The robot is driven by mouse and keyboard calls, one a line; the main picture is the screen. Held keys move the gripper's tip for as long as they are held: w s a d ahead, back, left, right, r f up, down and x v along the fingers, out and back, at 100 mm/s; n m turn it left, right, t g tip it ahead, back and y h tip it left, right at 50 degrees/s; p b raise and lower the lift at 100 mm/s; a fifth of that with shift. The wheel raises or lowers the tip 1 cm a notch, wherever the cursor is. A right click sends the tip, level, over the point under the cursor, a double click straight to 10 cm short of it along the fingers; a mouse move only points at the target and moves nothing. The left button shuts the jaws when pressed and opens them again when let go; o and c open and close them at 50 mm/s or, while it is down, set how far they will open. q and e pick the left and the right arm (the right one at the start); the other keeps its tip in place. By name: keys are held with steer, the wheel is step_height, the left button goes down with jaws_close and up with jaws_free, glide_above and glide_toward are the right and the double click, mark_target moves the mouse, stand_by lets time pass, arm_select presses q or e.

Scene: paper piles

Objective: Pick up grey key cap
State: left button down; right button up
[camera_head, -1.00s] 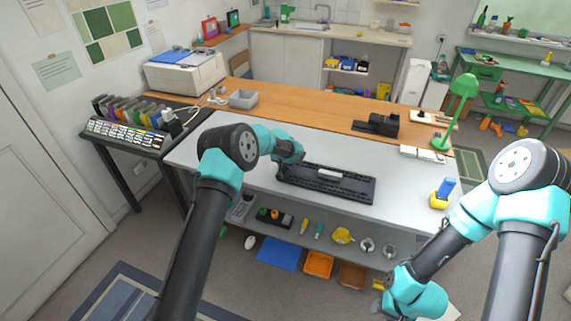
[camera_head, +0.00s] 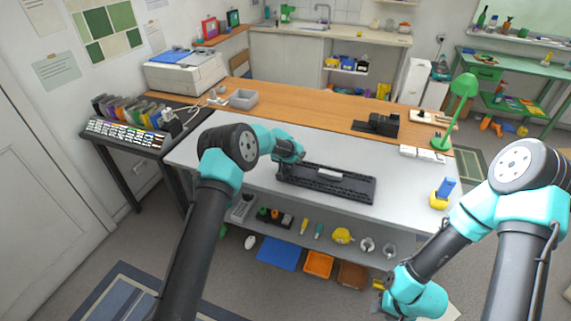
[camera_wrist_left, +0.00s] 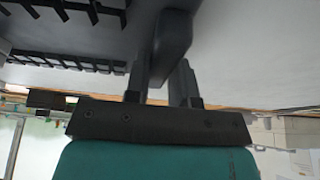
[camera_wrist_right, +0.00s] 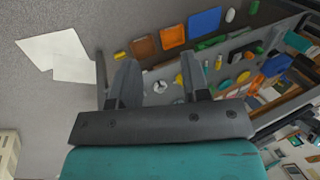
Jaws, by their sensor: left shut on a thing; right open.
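A dark keyboard (camera_head: 345,187) lies on the white table. A light grey bar, perhaps the grey key cap (camera_head: 330,174), lies across its upper middle. My left gripper (camera_head: 283,170) is at the keyboard's left end, left of the light bar. In the left wrist view my left gripper (camera_wrist_left: 168,75) is shut on a dark grey piece (camera_wrist_left: 172,35) with a rounded end; I cannot tell whether it is a loose part or part of the keyboard. Dark toothed rows (camera_wrist_left: 75,62) show beside it. My right gripper (camera_wrist_right: 150,85) is open and empty, off the table's front right.
A yellow holder with a blue block (camera_head: 440,195) stands at the table's right edge. White pads (camera_head: 422,153), a black device (camera_head: 378,124) and a green lamp (camera_head: 462,90) stand behind. A shelf with tools (camera_head: 300,235) is below. The table's left part is clear.

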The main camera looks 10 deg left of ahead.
steer(key=shift+c, duration=0.4)
steer(key=shift+w, duration=0.1)
steer(key=m+t, duration=0.2)
steer(key=m, duration=0.8)
glide_toward(361, 194)
steer(key=s+f, duration=0.1)
steer(key=f, duration=0.1)
steer(key=s+d+f, duration=0.2)
steer(key=f, duration=0.1)
steer(key=shift+s+f, duration=0.4)
steer(key=w+a, duration=0.1)
steer(key=w, duration=0.1)
steer(key=w+a+r+m, duration=0.1)
steer(key=w+a, duration=0.1)
steer(key=w+a+r+m+g+h, duration=0.1)
steer(key=w+a, duration=0.1)
steer(key=shift+w+r, duration=0.2)
steer(key=shift+r, duration=0.05)
steer(key=w+a+r+m+g+h, duration=0.1)
steer(key=w+a+r+m+h, duration=0.1)
steer(key=w+a+r+m, duration=0.4)
steer(key=a+r, duration=0.2)
steer(key=a, duration=0.1)
steer(key=shift+a+r+g+h, duration=0.25)
steer(key=shift+g+h, duration=0.15)
